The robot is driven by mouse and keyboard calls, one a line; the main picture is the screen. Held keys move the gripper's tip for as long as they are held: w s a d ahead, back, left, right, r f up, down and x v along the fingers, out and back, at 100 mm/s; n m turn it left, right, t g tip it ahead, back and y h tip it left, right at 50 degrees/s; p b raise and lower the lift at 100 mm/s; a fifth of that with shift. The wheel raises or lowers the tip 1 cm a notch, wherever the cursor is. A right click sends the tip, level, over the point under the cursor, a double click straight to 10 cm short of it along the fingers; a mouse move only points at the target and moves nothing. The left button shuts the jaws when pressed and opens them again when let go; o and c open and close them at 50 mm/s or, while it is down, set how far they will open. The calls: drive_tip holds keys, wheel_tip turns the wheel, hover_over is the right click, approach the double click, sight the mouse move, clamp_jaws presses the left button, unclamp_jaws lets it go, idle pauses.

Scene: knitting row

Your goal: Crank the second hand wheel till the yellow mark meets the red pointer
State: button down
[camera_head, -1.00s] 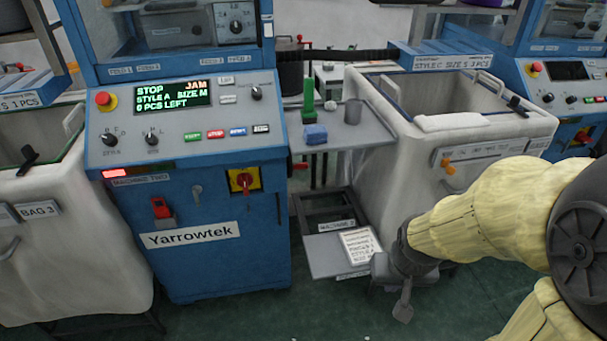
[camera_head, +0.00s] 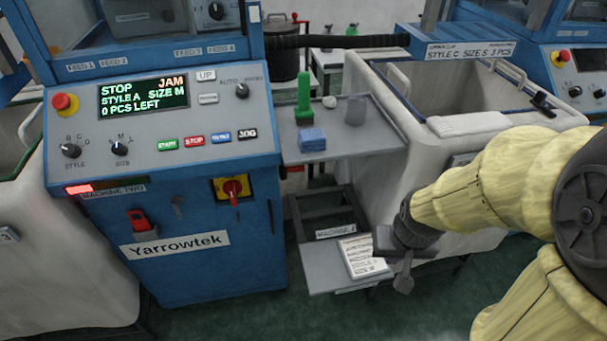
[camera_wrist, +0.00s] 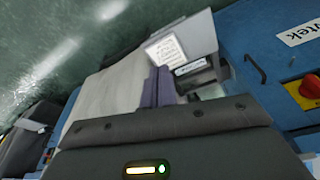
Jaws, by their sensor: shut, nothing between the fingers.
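I cannot make out a hand wheel, a yellow mark or a red pointer in either view. The blue machine labelled MACHINE TWO (camera_head: 245,250) stands left of centre, its panel screen (camera_head: 143,94) reading STOP, JAM, style A, size M, 0 pcs left. My gripper (camera_head: 403,282) hangs low at the right, in front of a pale bag bin and beside the low grey shelf. In the wrist view my gripper's dark fingers (camera_wrist: 158,88) are together and empty, with the shelf, its paper card and the blue machine beyond them.
A grey side tray (camera_head: 360,143) holds a green spool (camera_head: 303,98), a blue block (camera_head: 312,140) and a grey cup. The low shelf (camera_head: 325,277) carries a card (camera_head: 362,257). A pale bin (camera_head: 470,125) stands at right. Green floor (camera_head: 330,320) is open in front.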

drive_tip(key=w+a+f+m+t+y+b, duration=0.1)
drive_tip(key=w+a+f+m+t, duration=0.3)
drive_tip(key=w+m, duration=0.5)
drive_tip(key=w+a+f+m+t+y+b, duration=0.2)
drive_tip(key=w+a+f+m+t, duration=0.3)
drive_tip(key=m, duration=0.8)
drive_tip(key=w+a+f+m+t+y+b, duration=0.1)
drive_tip(key=w+a+f+m+t+b, duration=0.3)
drive_tip(key=w+a+f+m, duration=0.4)
drive_tip(key=w+a+m+t, duration=0.1)
drive_tip(key=w+m, duration=0.1)
drive_tip(key=w, duration=0.2)
drive_tip(key=shift+w+a+m+y, duration=0.25)
drive_tip(key=shift+w+m+y, duration=0.1)
drive_tip(key=shift+m+y, duration=0.05)
drive_tip(key=shift+w, duration=0.1)
